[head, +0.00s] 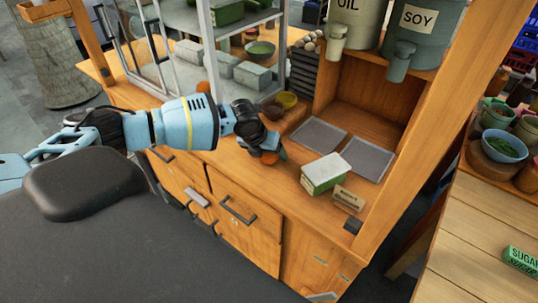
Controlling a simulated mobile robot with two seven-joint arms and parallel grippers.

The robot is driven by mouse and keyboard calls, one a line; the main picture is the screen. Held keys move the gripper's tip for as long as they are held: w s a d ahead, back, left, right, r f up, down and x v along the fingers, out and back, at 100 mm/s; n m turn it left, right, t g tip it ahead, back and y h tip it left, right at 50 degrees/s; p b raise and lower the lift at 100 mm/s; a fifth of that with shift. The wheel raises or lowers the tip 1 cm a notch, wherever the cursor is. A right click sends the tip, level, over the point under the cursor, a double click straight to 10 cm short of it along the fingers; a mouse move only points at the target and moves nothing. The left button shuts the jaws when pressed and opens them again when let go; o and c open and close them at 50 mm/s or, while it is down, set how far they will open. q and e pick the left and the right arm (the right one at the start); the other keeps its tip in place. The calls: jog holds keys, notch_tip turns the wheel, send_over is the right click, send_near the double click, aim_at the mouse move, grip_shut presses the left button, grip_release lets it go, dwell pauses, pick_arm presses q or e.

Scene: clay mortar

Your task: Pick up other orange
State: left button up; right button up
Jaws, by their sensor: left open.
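An orange (270,159) sits on the wooden counter, partly covered by my left gripper (266,150). The gripper points down over the orange and is open, with its fingers close around or beside the fruit; I cannot tell whether they touch it. My right gripper is not in view.
A green and white box (324,174) and a small brown block (349,197) lie right of the gripper. Grey trays (367,159) lie behind them. Bowls (287,99) and grey boxes (252,75) stand at the back. OIL and SOY dispensers (418,32) hang above.

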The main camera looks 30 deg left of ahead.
pick_arm(q)
jog(key=c, duration=1.1)
jog(key=shift+r, duration=0.1)
jog(key=shift+r, duration=0.15)
jog(key=shift+r, duration=0.2)
notch_tip(320, 180, up, 3)
jog(key=s+a, duration=0.3)
jog(key=s, duration=0.4)
jog(key=s+a+r, duration=0.1)
jog(key=s+a, duration=0.2)
jog(key=s, duration=0.4)
jog(key=shift+s+a+r, duration=0.15)
jog(key=shift+s, duration=0.15)
